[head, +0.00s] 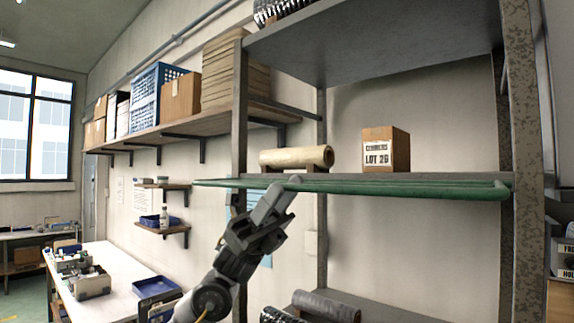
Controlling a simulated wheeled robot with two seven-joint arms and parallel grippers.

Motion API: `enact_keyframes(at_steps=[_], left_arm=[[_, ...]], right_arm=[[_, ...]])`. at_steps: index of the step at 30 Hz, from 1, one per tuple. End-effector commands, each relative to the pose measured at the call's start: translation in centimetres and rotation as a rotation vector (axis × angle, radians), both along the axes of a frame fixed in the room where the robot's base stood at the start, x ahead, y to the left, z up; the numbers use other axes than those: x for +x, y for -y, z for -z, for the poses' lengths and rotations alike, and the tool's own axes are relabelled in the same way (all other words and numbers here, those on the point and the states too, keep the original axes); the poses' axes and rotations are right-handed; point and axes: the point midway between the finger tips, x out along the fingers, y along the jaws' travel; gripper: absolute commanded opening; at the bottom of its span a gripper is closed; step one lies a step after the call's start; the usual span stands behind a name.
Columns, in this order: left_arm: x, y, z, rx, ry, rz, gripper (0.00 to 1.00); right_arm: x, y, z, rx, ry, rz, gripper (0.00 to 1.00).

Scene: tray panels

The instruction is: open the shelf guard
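The shelf guard (400,186) is a long green bar along the front of the middle shelf, at about the height of the shelf board. Its left end reaches past the left post and its right end curves near the right post. My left gripper (283,194) comes up from below, with its pale fingertips overlapping the bar left of its middle. I cannot tell whether the fingers touch or grip the bar, as they look like one piece from here. My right gripper is not in view.
The steel posts (525,130) frame the shelf. A dark roll (327,304) lies lower down. A white workbench (110,275) with trays is at the left.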

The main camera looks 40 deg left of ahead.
Motion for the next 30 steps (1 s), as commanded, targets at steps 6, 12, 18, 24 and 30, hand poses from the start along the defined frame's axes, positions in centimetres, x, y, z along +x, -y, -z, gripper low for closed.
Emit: enact_keyframes(at_steps=[6,12,18,24,30], left_arm=[[-0.24,1.28,-1.32,0.0,-0.001,0.001,0.33],[-0.26,1.42,-1.25,0.0,-0.001,0.001,0.33],[-0.25,1.4,-1.25,0.0,-0.001,0.0,0.19],[-0.26,1.39,-1.24,0.0,-0.001,0.0,0.0],[-0.25,1.39,-1.24,0.0,-0.001,0.0,0.0]], right_arm=[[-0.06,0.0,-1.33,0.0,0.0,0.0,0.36],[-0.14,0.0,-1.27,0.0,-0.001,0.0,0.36],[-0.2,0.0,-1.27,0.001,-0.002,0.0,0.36],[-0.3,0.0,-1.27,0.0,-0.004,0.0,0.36],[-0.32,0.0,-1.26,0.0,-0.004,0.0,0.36]])
